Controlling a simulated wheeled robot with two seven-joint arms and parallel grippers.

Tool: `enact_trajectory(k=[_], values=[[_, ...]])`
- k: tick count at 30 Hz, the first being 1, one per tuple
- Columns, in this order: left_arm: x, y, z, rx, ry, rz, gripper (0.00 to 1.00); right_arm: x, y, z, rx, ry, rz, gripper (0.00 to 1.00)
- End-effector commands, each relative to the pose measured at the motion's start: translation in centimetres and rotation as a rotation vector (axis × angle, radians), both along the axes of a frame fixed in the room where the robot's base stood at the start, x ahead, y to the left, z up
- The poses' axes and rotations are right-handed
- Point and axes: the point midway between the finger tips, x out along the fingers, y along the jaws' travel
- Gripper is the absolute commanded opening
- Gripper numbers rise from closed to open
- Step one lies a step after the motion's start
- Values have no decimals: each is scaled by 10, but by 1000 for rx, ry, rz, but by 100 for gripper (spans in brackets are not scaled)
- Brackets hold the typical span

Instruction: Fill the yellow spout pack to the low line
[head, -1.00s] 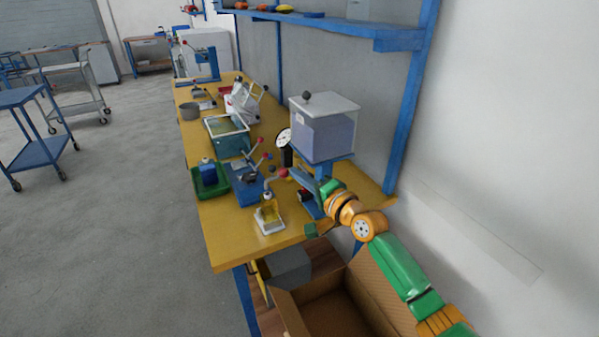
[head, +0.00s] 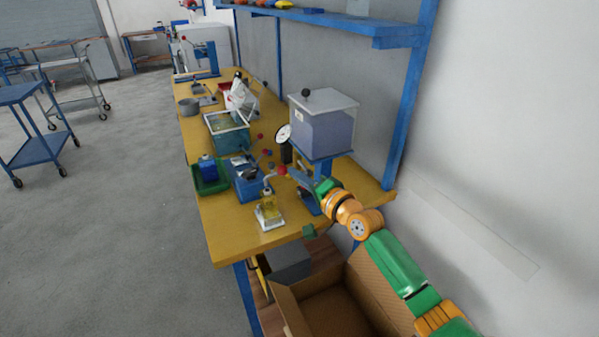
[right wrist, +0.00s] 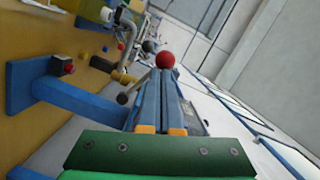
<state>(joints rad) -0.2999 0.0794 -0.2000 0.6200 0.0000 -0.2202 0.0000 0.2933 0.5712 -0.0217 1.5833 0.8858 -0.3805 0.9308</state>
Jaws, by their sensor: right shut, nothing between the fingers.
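The yellow spout pack (head: 267,207) stands upright on a small white base (head: 269,222) near the front of the bench, under a bent grey spout (head: 268,180). Its fill line is too small to make out. A red ball knob (head: 282,170) is beside the spout. My right gripper (head: 293,174) is shut and empty, its tips close to the knob. In the right wrist view the shut fingers (right wrist: 160,88) point at the red knob (right wrist: 165,60) just beyond their tips; I cannot tell whether they touch. My left gripper is out of view.
A clear tank (head: 323,132) of bluish liquid stands on a blue stand behind the knob, beside a round gauge (head: 283,133). A green tray (head: 208,184) and a blue fixture (head: 246,183) are left. An open carton (head: 335,310) is below the bench end.

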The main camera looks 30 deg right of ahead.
Motion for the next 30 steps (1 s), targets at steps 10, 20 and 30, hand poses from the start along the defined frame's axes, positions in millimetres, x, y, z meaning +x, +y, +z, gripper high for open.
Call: enact_trajectory(k=[10, 20, 30], values=[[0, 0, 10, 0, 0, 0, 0, 0, 4, -5, -121, 8, 1, 0], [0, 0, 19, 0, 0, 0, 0, 0, 7, -17, -299, 18, 1, 0], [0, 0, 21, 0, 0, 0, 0, 0, 8, -23, -378, 24, 0, 0]])
